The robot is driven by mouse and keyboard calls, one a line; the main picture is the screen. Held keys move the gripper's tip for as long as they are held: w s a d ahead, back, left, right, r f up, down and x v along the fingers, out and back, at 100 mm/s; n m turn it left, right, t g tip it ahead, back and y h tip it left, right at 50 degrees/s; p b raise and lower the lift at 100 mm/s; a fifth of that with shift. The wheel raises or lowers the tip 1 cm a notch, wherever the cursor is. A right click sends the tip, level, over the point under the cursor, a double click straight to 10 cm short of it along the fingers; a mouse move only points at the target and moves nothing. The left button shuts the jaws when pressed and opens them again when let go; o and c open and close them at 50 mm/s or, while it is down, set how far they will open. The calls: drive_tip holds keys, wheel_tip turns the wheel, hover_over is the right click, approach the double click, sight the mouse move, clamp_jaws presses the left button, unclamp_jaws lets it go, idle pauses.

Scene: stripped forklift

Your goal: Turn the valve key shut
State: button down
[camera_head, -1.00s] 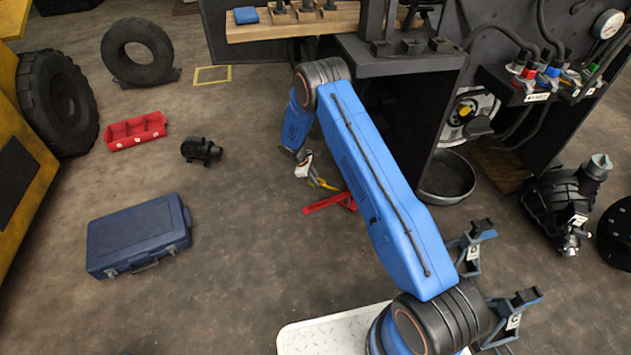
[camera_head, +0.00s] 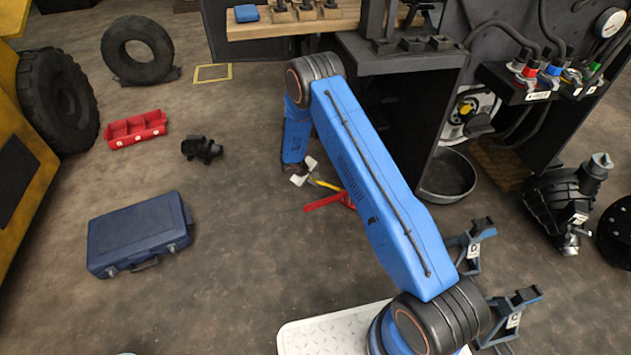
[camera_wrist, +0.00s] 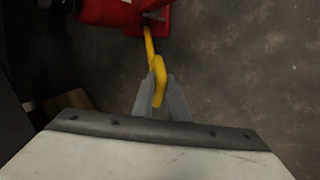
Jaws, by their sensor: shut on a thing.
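The valve key looks to be the yellow bent bar (camera_wrist: 159,72), which runs from a red body (camera_wrist: 112,12) at the top of the wrist view down between my fingers. My gripper (camera_wrist: 158,100) is shut on its near end. In the head view the yellow bar (camera_head: 326,185) is small, beside a red part (camera_head: 325,202) low near the floor. My gripper (camera_head: 309,179) is at its left end, partly hidden by my arm. My arm also hides part of the area on the right.
A dark bench (camera_head: 400,62) and a round metal pan (camera_head: 447,178) are to the right. A black fitting (camera_head: 202,149), a red bin (camera_head: 136,129) and a blue case (camera_head: 139,234) lie on the floor to the left. The floor between is clear.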

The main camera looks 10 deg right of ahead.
drive_tip(key=shift+s+a+f+m+t+h, duration=0.1)
drive_tip(key=shift+m+t+h, duration=0.2)
drive_tip(key=shift+m, duration=0.55)
drive_tip(key=shift+w+a+f+m+t+h, duration=0.1)
drive_tip(key=shift+m+t+h, duration=0.2)
drive_tip(key=shift+m, duration=0.5)
drive_tip(key=shift+s+a+f+m+t+h, duration=0.1)
drive_tip(key=shift+m+t+h, duration=0.15)
drive_tip(key=shift+m, duration=0.6)
drive_tip(key=c, duration=1.8)
unclamp_jaws()
drive_tip(key=shift+o, duration=0.2)
drive_tip(key=v, duration=1.7)
drive_tip(key=shift+s, duration=0.3)
drive_tip(key=shift+a, duration=0.1)
drive_tip(key=shift+r, duration=0.1)
